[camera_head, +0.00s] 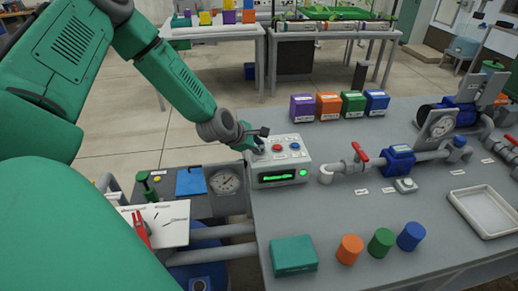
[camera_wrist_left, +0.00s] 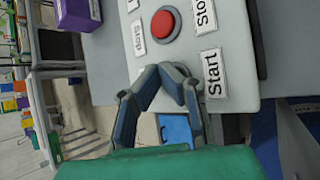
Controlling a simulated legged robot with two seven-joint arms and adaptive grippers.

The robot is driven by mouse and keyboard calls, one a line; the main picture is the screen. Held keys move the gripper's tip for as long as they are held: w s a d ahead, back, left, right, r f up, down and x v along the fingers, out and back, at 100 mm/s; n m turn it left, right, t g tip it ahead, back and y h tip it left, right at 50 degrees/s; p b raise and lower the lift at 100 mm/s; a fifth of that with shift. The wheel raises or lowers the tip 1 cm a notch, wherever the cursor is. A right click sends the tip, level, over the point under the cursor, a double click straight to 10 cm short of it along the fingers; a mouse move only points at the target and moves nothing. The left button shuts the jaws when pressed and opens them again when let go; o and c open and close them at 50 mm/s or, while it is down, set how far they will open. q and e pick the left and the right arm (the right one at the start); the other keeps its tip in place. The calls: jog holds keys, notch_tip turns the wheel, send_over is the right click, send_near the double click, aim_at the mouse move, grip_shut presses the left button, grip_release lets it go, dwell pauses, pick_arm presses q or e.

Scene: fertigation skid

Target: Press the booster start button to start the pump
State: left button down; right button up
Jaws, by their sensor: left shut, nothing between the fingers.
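The control box (camera_head: 283,174) is light grey and stands at the skid table's left edge, with a green-lit display and a green lamp (camera_head: 303,172) on its front. My left gripper (camera_head: 260,140) is shut and empty at the top's left end. In the left wrist view the shut fingertips (camera_wrist_left: 175,72) are beside the "Start" label (camera_wrist_left: 213,72), and the red button (camera_wrist_left: 165,24) is near the "Stop" label (camera_wrist_left: 204,14). The fingers hide any start button; I cannot tell whether they touch it.
A red-handled valve (camera_head: 358,156) and piping run right of the box. Purple, orange, green and blue boxes (camera_head: 328,105) stand behind. Colored cylinders (camera_head: 381,242), a teal box (camera_head: 293,255) and a white tray (camera_head: 484,211) are in front. A gauge (camera_head: 224,182) is left of the box.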

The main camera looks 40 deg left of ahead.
pick_arm(q)
jog(key=shift+r+p, duration=0.45)
jog(key=shift+r, duration=0.25)
notch_tip(320, 180, up, 5)
jog(key=p, duration=0.4)
jog(key=shift+r, duration=0.1)
jog(key=shift+a, duration=0.1)
dwell(0.5)
